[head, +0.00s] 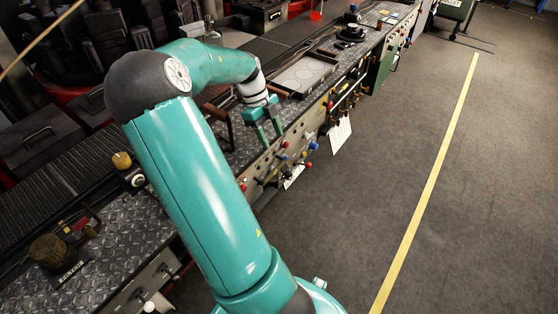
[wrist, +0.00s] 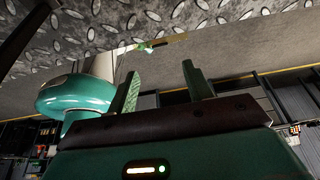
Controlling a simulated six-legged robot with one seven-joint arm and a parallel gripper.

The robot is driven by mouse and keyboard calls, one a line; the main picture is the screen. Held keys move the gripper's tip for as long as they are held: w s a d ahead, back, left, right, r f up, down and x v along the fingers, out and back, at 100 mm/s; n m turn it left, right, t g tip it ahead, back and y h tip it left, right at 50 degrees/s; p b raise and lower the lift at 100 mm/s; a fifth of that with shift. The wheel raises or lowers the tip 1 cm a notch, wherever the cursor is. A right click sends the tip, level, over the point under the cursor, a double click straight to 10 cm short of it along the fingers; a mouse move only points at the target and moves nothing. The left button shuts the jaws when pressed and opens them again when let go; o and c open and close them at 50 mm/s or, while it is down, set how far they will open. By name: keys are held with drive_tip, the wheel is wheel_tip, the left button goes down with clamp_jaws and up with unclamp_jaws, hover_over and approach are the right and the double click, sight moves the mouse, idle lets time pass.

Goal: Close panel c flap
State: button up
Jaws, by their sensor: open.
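My gripper (head: 270,138) is at the console's near edge, close to the front panel with small knobs (head: 262,168). Its two fingers are apart with nothing seen between them, and the wrist view also shows the open gripper (wrist: 162,70). I cannot tell which part is the panel c flap; no lettering is readable. A pale rectangular plate (head: 305,72) lies on the console top beyond the gripper. A white sheet-like piece (head: 340,133) hangs from the front, and a smaller one (head: 293,175) hangs nearer. My arm hides part of the console front.
The long console top of diamond plate (head: 95,275) runs from near left to far right. Red and blue knobs (head: 312,146) stick out of its front. A brown handle (head: 218,118) stands left of my gripper. The grey floor (head: 400,130) to the right is free, with a yellow line (head: 430,185).

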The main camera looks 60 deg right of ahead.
sight(284, 166)
drive_tip(key=x, duration=1)
drive_tip(key=shift+s+f, duration=0.1)
drive_tip(key=shift+s, duration=0.05)
drive_tip(key=shift+c, duration=0.4)
clamp_jaws()
